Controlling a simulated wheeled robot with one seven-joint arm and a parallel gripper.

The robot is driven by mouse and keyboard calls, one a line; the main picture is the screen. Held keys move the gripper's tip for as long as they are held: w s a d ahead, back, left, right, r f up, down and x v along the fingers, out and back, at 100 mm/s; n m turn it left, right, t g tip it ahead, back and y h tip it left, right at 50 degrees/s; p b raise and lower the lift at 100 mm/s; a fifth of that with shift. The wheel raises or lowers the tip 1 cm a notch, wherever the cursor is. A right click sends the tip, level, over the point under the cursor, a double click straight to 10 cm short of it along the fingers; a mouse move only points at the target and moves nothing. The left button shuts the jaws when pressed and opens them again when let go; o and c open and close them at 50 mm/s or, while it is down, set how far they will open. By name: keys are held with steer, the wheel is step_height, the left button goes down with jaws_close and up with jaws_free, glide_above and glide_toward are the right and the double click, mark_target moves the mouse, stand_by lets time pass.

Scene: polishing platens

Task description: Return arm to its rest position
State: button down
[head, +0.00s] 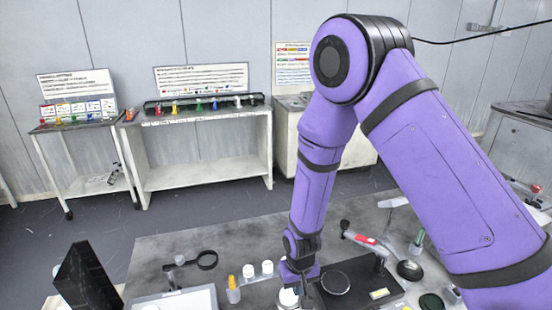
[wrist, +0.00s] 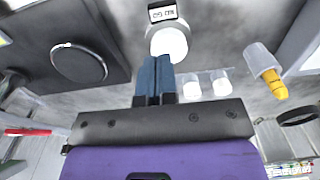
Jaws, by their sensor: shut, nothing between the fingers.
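My gripper shows in the wrist view (wrist: 154,72) with its two blue fingers side by side, shut and empty. In the head view my purple arm reaches down from the upper right to the worktable, and the wrist is low over the table. The fingertips are hard to make out there. In the wrist view a white round-topped item (wrist: 168,42) with a small labelled display lies just beyond the fingertips. I cannot tell whether they touch it. A black platen unit (head: 360,289) with a round disc stands right of the wrist in the head view; it also shows in the wrist view (wrist: 78,62).
A red-handled tool (head: 365,240) lies behind the platen unit. A dark upright panel (head: 86,282) is at the front left. White benches (head: 205,150) line the wall.

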steer(key=d+r+t, duration=0.1)
steer(key=d+r, duration=0.3)
steer(key=r, duration=0.6)
steer(key=d+r+m+y, duration=0.1)
steer(key=d+r, duration=0.3)
steer(key=r, duration=0.5)
steer(key=d+r+t, duration=0.1)
steer(key=d+r, duration=0.3)
steer(key=r, duration=0.6)
steer(key=s+d+r+m+t, duration=0.1)
steer(key=s+d+r, duration=0.5)
steer(key=s+r, duration=0.2)
steer(key=s+d+r+m+t+h, duration=0.1)
steer(key=s+d+r+t, duration=0.1)
steer(key=s+d+r, duration=0.4)
steer(key=s+r, duration=0.1)
steer(key=s, duration=0.4)
steer(key=shift+s+r, duration=0.3)
steer(key=shift+r, duration=0.1)
